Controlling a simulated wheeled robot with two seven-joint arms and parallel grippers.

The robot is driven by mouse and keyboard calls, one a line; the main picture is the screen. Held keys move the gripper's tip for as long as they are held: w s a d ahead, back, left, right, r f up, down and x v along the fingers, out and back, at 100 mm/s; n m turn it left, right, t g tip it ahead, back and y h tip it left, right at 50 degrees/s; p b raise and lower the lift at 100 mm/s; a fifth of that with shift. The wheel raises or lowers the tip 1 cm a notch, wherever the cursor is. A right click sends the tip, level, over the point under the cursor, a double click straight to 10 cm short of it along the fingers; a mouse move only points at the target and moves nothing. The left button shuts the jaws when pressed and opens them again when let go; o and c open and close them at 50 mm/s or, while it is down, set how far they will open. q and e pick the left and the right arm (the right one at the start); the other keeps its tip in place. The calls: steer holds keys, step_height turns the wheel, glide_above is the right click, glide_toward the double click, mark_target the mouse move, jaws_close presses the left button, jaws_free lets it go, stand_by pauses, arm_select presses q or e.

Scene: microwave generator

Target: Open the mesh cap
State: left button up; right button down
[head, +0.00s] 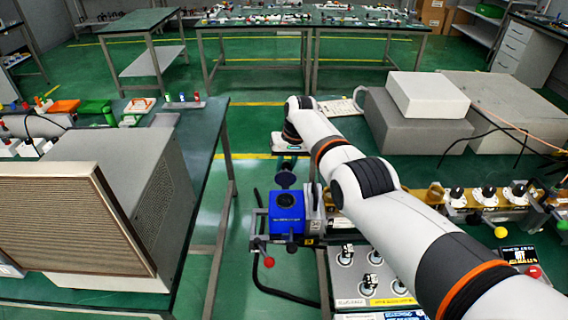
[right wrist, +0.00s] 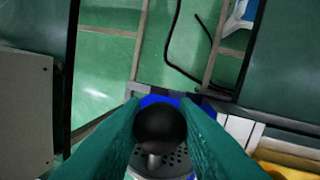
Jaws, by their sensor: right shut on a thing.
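A blue box (head: 287,213) with a dark round opening on top stands at the centre of the head view. A dark round disc (head: 286,180), which looks like the mesh cap, shows just behind and above that opening, under my right gripper (head: 288,164). In the right wrist view the teal fingers are shut on a black round knob (right wrist: 160,126), with a grey perforated plate (right wrist: 176,160) beside it. Part of the blue box (right wrist: 158,99) shows behind the knob. I cannot tell whether the cap is still joined to the box. My left gripper is not in view.
A large beige-fronted case (head: 75,215) stands on the left table. Grey and white boxes (head: 430,95) stand at the right behind my arm. A bench with black knobs (head: 488,193) and a switch panel (head: 370,280) lie near the blue box. Open floor lies to its left.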

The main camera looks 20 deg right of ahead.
steer(key=shift+f+g, duration=0.2)
steer(key=shift+g, duration=0.1)
steer(key=c, duration=1.2)
jaws_free()
steer(key=shift+w, duration=0.15)
steer(key=shift+r, duration=0.1)
steer(key=r+p, duration=0.1)
steer(key=r, duration=0.1)
steer(key=d+r+p, duration=0.1)
steer(key=r, duration=0.3)
steer(key=d+r, duration=0.1)
steer(key=r, duration=0.4)
steer(key=shift+s+d+r+b, duration=0.15)
steer(key=shift+s+r+b, duration=0.2)
steer(key=shift+f, duration=0.15)
